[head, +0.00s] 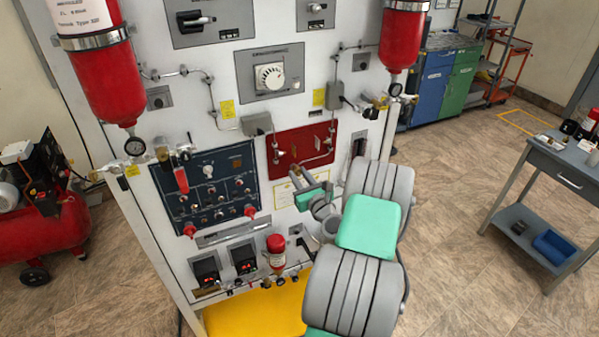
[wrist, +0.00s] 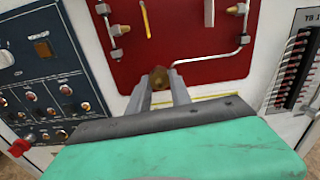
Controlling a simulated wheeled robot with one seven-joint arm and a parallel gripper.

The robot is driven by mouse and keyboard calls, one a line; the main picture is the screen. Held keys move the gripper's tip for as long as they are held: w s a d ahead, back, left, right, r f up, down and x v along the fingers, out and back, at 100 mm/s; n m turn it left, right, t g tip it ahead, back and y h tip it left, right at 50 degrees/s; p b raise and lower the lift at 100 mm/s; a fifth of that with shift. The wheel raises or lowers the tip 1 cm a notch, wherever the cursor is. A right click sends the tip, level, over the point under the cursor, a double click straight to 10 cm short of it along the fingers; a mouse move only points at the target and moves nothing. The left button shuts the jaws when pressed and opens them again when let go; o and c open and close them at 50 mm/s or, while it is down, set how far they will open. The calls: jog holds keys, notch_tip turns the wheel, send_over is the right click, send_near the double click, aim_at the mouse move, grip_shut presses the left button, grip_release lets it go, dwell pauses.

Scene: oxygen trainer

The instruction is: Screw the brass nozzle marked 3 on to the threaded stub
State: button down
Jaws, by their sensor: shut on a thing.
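My gripper (head: 296,174) is at the front of the trainer panel, just below the red panel (head: 312,133). In the wrist view my gripper (wrist: 160,92) is shut on a small brass piece, the nozzle (wrist: 158,77), held between its fingertips. Its mark cannot be read. The nozzle appears over the lower edge of the red panel (wrist: 190,62); whether it touches anything cannot be told. I cannot make out which part is the threaded stub.
A dark blue switch panel (head: 205,190) is to the left of the red panel. Red cylinders (head: 102,80) hang on the trainer. A side table (head: 565,165) stands far right, with open floor between.

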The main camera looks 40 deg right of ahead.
jog(key=shift+r, duration=0.1)
jog(key=shift+r+m+p, duration=0.1)
jog(key=shift+m+p, duration=0.2)
jog(key=shift+m, duration=1.4)
jog(key=shift+m, duration=0.5)
jog(key=c, duration=1.2)
grip_release()
jog(key=shift+o, duration=0.2)
